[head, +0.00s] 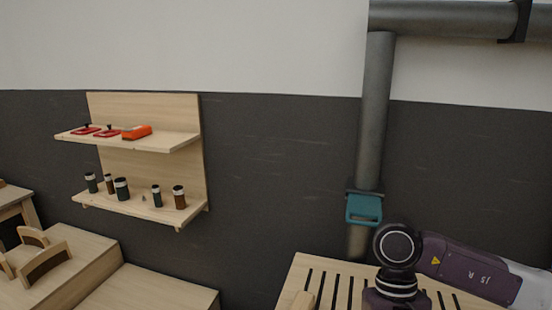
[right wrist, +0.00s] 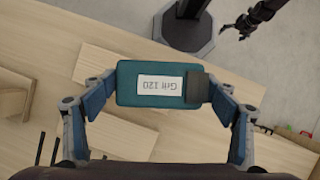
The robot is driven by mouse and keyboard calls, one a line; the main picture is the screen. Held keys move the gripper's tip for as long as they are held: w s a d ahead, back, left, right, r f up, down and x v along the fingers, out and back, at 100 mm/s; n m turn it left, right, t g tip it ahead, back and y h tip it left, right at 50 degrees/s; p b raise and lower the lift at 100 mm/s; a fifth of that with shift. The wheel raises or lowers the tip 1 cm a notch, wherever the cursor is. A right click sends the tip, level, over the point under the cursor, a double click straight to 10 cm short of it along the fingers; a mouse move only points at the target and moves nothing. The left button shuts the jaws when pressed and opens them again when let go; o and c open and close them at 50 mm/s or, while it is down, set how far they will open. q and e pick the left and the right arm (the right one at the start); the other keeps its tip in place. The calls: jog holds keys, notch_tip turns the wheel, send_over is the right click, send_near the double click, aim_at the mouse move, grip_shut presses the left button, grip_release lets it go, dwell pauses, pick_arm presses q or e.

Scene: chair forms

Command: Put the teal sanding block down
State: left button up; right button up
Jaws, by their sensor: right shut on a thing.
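The teal sanding block (right wrist: 126,87) is in the right wrist view, with a white label reading "Grit 120" and a dark piece at its right end. My right gripper (right wrist: 160,92) is shut on it, one finger at each end. Pale wooden surfaces show below the block; its height above them is hard to judge. In the head view my right arm is at the lower right, and its gripper and the block are out of the picture. My left gripper (right wrist: 238,28) shows small and dark at the top right of the wrist view, empty, fingers apart.
A slatted wooden top (head: 300,272) is at the bottom of the head view. A grey pipe (head: 375,110) with a teal fitting (head: 363,209) stands behind it. A wall shelf (head: 183,145) holds red items and several small jars. Wooden chair forms (head: 48,258) are at lower left.

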jog(key=w+a+r+m+t+y+b, duration=0.2)
jog(key=w+r+m+t+b, duration=0.15)
jog(key=w+m, duration=0.6)
jog(key=w+a+r+m+t+y+b, duration=0.1)
jog(key=w+r+m+t+y+b, duration=0.15)
jog(key=w+m+b, duration=0.65)
jog(key=s+f+m+p, duration=0.1)
jog(key=f+p, duration=0.1)
jog(key=f, duration=0.4)
jog(key=s+f+m+p, duration=0.1)
jog(key=f+p, duration=0.1)
jog(key=f, duration=0.4)
jog(key=f+m+p, duration=0.1)
jog(key=f+p, duration=0.2)
jog(key=f, duration=0.3)
jog(key=shift+s+f, duration=0.25)
jog(key=shift+s, duration=0.15)
jog(key=shift+f, duration=0.45)
